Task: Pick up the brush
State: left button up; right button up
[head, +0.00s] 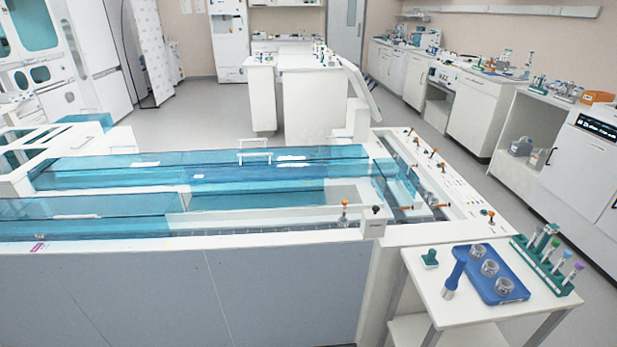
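A small blue object with a grey lower end (454,277) stands slightly tilted on the white side table (440,306) at the lower right. It looks like the brush, but it is too small to be sure. It is just left of a blue tray (515,293), and I cannot tell whether they touch. Neither of my grippers shows in the head view.
Several round metal-like cups sit in the blue tray. A green rack (545,268) with capped tubes stands right of it. A small green object (430,257) stands at the table's back left. The tube track (130,250) with blue covers lies left; floor is free behind.

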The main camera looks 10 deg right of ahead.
aim_at(451, 283)
jog(key=z, duration=1.45)
